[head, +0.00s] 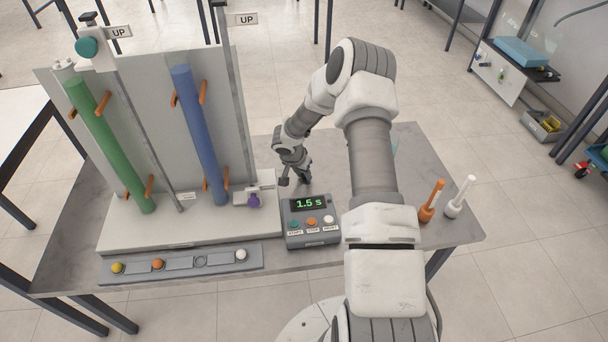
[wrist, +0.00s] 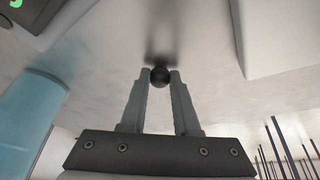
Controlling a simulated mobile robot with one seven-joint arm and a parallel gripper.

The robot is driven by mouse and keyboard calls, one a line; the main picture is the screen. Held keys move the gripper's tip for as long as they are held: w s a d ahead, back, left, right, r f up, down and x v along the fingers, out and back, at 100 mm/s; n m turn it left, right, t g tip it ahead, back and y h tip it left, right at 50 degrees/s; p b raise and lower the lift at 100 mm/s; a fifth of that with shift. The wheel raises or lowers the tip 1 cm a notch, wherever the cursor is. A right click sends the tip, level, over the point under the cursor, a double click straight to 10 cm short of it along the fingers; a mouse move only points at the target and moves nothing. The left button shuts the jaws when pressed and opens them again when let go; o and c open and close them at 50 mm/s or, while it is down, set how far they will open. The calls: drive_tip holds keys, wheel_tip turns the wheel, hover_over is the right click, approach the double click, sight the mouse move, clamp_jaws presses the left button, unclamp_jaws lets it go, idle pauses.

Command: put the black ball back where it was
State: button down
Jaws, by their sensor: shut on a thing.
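The black ball (wrist: 160,77) is pinched between the two fingertips of my gripper in the wrist view. My gripper (head: 297,180) shows in the head view low over the table, behind the timer and right of the board's base; the ball cannot be made out there. A dark shadow lies on the grey surface near the ball; whether they touch I cannot tell. A grey ball rack (head: 180,275) lies at the table's front left. It holds a yellow ball (head: 117,267), an orange ball (head: 158,263) and a white ball (head: 241,255), with an empty round seat (head: 200,261) between orange and white.
The board (head: 140,130) carries a green tube (head: 108,145) and a blue tube (head: 198,135). A timer (head: 311,220) reads 1.5 s. Orange (head: 431,202) and white (head: 460,197) marker-like items stand at the right. A translucent blue cylinder (wrist: 28,115) is left of my fingers.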

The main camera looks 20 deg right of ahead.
sight(303, 176)
drive_tip(key=shift+r, duration=0.65)
wheel_tip(303, 176, up, 3)
drive_tip(key=shift+r+p, duration=0.1)
drive_tip(key=shift+p, duration=0.5)
drive_tip(key=s+d+r, duration=0.6)
drive_tip(key=s, duration=0.4)
drive_tip(key=shift+d+r, duration=0.15)
drive_tip(key=shift+r, duration=0.1)
